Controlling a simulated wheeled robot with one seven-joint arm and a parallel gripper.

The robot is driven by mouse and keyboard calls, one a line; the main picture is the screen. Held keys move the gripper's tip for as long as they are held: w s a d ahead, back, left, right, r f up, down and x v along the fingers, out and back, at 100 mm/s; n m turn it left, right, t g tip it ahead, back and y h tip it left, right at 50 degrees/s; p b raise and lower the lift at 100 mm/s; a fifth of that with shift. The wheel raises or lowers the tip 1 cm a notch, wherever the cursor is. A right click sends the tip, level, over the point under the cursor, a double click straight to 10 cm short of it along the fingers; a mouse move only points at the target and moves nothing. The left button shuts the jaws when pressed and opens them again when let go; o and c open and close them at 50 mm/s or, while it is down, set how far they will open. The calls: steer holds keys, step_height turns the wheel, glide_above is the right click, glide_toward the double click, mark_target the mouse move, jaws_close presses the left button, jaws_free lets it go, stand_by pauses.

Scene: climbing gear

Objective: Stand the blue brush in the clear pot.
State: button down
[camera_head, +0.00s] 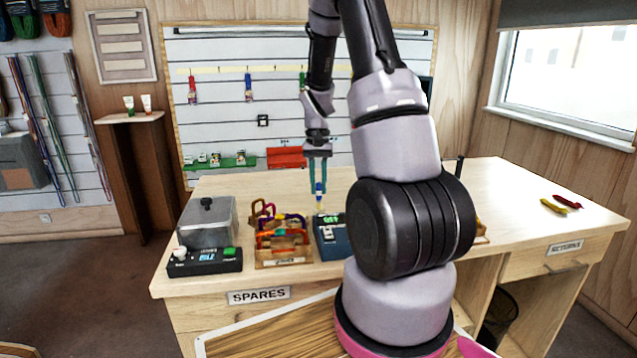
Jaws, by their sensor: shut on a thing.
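My gripper (318,176) points down over the back middle of the bench, its teal fingers shut on the blue brush (319,190). The brush hangs upright with its pale end down, just behind or above a dark blue device with a green display; I cannot tell whether that end touches anything. I cannot make out the clear pot; my arm covers a large part of the bench right of the gripper.
A clear-covered box (207,222) and a black control unit (205,262) stand at the left. A wooden tray of carabiners (284,255) sits beside the blue device (333,240). A yellow and a red item (567,202) lie far right, with bare benchtop before them.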

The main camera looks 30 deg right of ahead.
steer(key=shift+f, duration=0.55)
steer(key=shift+f, duration=0.6)
steer(key=shift+f, duration=0.1)
steer(key=c, duration=0.7)
jaws_free()
steer(key=r, duration=0.3)
steer(key=w+r, duration=0.1)
steer(key=r, duration=0.6)
steer(key=shift+w+d+r, duration=0.3)
steer(key=shift+r, duration=0.05)
steer(key=shift+r, duration=0.1)
